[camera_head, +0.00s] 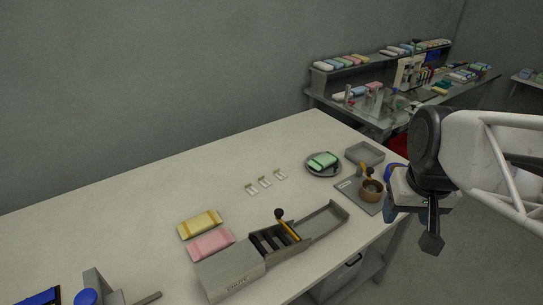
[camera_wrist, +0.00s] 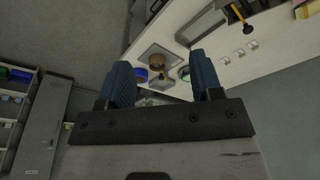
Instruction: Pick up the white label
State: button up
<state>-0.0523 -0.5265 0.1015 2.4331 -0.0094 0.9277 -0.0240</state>
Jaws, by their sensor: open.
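Three small white labels lie in a slanting row on the middle of the white table: a near-left label (camera_head: 252,189), a middle label (camera_head: 265,182) and a far-right label (camera_head: 281,174). Each has a small yellowish mark at one end. The same row shows as small pale pieces at the upper right of the wrist view, with the middle one (camera_wrist: 239,53). My gripper (camera_wrist: 160,72) is open, with two blue ribbed fingers and nothing between them. In the head view my gripper (camera_head: 412,222) hangs beyond the table's right edge, well away from the labels.
A grey machine (camera_head: 232,272) with a chute and black-knobbed lever stands at the front. Yellow (camera_head: 200,224) and pink (camera_head: 211,244) packs lie left of it. A plate (camera_head: 312,170) with a green pack, a grey tray (camera_head: 365,152) and a brown round container (camera_head: 371,192) stand at right.

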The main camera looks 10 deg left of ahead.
jog(key=w+a+f+n, duration=0.1)
jog(key=w+a, duration=0.3)
jog(key=w, duration=0.3)
jog(key=w+a+n, duration=0.2)
jog(key=w+a, duration=0.2)
jog(key=w, duration=0.3)
jog(key=n+g, duration=0.2)
jog(key=n, duration=0.4)
send_over(249, 187)
notch_tip(249, 187, down, 24)
jog(key=shift+r, duration=0.15)
jog(key=shift+f, duration=1.25)
